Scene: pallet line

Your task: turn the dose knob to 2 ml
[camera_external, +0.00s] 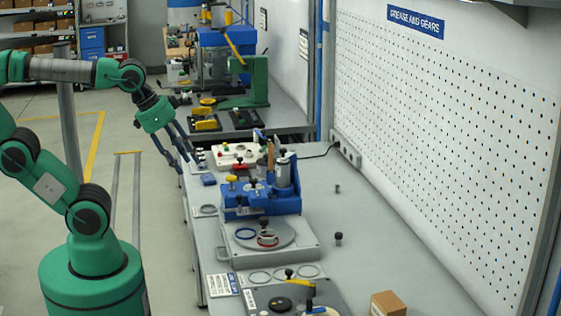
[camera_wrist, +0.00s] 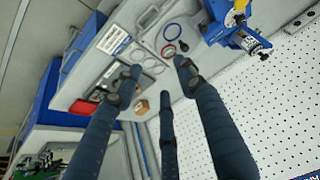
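A blue machine (camera_external: 262,195) with a metal cylinder and a yellow knob stands on the bench in the external view. It also shows at the top right of the wrist view (camera_wrist: 232,28), with a small black-and-white round part (camera_wrist: 258,46) on its side. I cannot tell whether this is the dose knob, and no scale is readable. My gripper (camera_external: 190,160) is left of and behind the machine, by the bench edge, fingers pointing down. In the wrist view its dark fingers (camera_wrist: 157,72) are spread apart with nothing between them.
A grey plate (camera_external: 270,240) with a blue and a red ring lies in front of the machine. A white control box (camera_external: 232,155) stands behind it. A cardboard box (camera_external: 387,303) sits at the front right. The bench's right side is mostly clear beside the pegboard (camera_external: 440,130).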

